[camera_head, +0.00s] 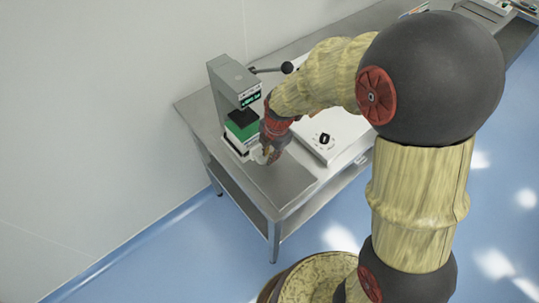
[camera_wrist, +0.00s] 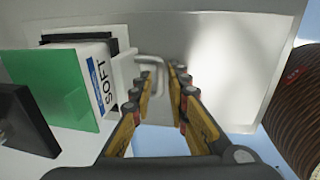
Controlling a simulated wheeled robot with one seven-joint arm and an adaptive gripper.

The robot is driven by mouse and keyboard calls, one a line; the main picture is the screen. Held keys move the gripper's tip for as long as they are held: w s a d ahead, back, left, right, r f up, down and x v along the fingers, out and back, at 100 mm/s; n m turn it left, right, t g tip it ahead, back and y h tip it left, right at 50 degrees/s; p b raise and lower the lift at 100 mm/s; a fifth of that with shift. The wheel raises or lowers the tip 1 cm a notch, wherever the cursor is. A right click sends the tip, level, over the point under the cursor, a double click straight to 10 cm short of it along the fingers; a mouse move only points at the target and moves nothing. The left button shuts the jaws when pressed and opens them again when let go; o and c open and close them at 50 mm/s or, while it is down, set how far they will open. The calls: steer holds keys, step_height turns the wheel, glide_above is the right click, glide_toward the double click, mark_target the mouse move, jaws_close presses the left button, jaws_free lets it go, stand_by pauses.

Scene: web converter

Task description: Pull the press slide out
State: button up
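The grey press (camera_head: 232,85) stands at the left end of the steel table, with a small lit display on its front. Below its head is a green block (camera_head: 241,124), seen large in the wrist view (camera_wrist: 65,85) with a white side lettered "SOFT". It sits on the pale press slide (camera_wrist: 122,72), which has a light U-shaped handle (camera_wrist: 152,62). My gripper (camera_wrist: 162,74) is open, its fingertips on either side of the handle with gaps visible; contact cannot be told. In the head view my gripper (camera_head: 268,152) is just right of the slide and partly hides it.
A lever with a black knob (camera_head: 287,67) sticks out right of the press. A white box with a black dial (camera_head: 325,139) stands right of my gripper. The table's front left top (camera_head: 275,185) is bare. A wall is behind the press.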

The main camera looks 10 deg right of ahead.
steer(key=shift+f, duration=0.2)
steer(key=shift+c, duration=0.7)
jaws_close()
